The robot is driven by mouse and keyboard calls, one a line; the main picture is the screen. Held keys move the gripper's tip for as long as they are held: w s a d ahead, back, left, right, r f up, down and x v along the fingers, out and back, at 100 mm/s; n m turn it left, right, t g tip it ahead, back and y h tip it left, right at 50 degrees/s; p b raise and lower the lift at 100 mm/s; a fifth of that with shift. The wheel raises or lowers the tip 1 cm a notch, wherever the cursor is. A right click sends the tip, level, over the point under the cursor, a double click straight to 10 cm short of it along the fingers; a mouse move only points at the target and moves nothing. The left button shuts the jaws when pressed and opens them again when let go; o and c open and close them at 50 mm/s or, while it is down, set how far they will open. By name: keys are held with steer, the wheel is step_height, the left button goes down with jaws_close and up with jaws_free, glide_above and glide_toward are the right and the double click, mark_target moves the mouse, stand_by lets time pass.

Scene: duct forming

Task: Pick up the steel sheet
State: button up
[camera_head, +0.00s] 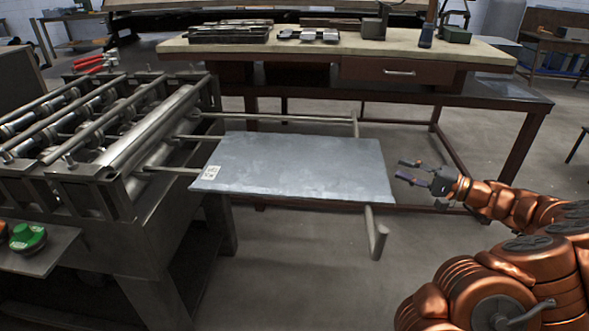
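The steel sheet (300,168) is a flat grey plate with a small white label at its left front corner. It rests on the support arms that stick out from the roller machine, at the middle of the view. My gripper (404,170) is just to the right of the sheet's right edge, and its two fingers point left toward it. The fingers are apart with nothing visible between them. A small gap seems to show between the fingertips and the sheet, though whether they overlap the edge in depth is hard to tell.
The roller machine (120,150) stands at the left, with a green button (28,237) at its front. Behind is a workbench (330,46) with tools. The floor at front centre is clear.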

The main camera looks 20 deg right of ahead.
mark_target(378, 163)
steer(key=x, duration=0.6)
steer(key=shift+w+a+f, duration=0.1)
steer(key=shift+a+f, duration=0.25)
steer(key=shift+w+a, duration=0.35)
steer(key=shift+w, duration=0.2)
jaws_close()
stand_by(0.4)
